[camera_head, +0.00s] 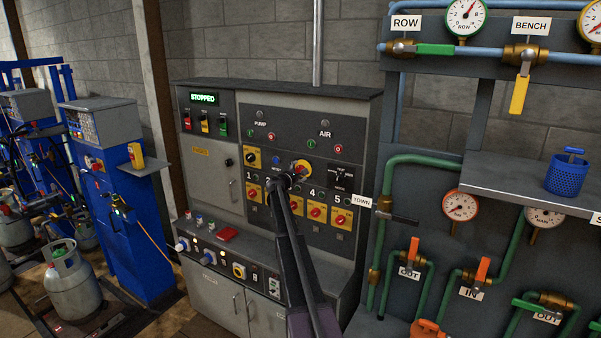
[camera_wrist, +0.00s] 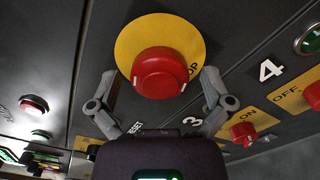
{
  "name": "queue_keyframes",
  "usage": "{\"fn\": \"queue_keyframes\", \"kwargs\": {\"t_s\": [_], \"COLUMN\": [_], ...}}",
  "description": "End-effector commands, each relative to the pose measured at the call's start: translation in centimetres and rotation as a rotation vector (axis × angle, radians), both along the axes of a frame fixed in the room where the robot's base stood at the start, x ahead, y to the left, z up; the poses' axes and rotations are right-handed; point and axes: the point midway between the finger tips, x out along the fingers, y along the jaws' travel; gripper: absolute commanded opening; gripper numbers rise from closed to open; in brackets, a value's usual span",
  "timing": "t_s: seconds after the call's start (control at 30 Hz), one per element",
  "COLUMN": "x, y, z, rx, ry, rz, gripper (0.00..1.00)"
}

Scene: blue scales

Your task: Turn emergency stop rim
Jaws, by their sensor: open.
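The emergency stop is a red round button (camera_wrist: 158,75) with a thick rim, set on a yellow disc (camera_wrist: 140,35) on the dark panel. In the head view the emergency stop (camera_head: 302,167) shows at the panel's middle, partly hidden by my arm. My gripper (camera_wrist: 158,82) is open in the wrist view, one finger left and one right of the red button. Gaps show between both fingers and the rim. I cannot tell how far the tips are from the panel. In the head view my gripper (camera_head: 286,181) is small and dark before the panel.
Red knobs on yellow plates (camera_wrist: 243,132) sit close to the right finger. Left of it are a red button (camera_wrist: 33,104) and a green one. The console's sloped lower desk (camera_head: 228,235) juts out below. Green pipes with valves (camera_head: 430,160) stand at the right.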

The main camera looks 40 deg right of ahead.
Motion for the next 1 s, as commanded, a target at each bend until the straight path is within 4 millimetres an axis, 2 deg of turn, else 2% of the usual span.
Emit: {"fn": "queue_keyframes", "kwargs": {"t_s": [0.33, 0.37, 0.6, 0.63, 1.0], "x": [0.08, 0.08, 0.08, 0.08, 0.11], "y": [-0.23, -0.23, -0.20, -0.22, -0.25], "z": [0.00, 0.00, 0.00, 0.01, 0.02], "rx": [0.000, 0.000, 0.000, 0.000, 0.011], "ry": [0.000, 0.000, 0.000, 0.000, -0.026], "rz": [0.000, 0.000, 0.000, 0.000, 0.000], "gripper": [1.00, 0.97, 0.26, 0.19, 0.18]}}
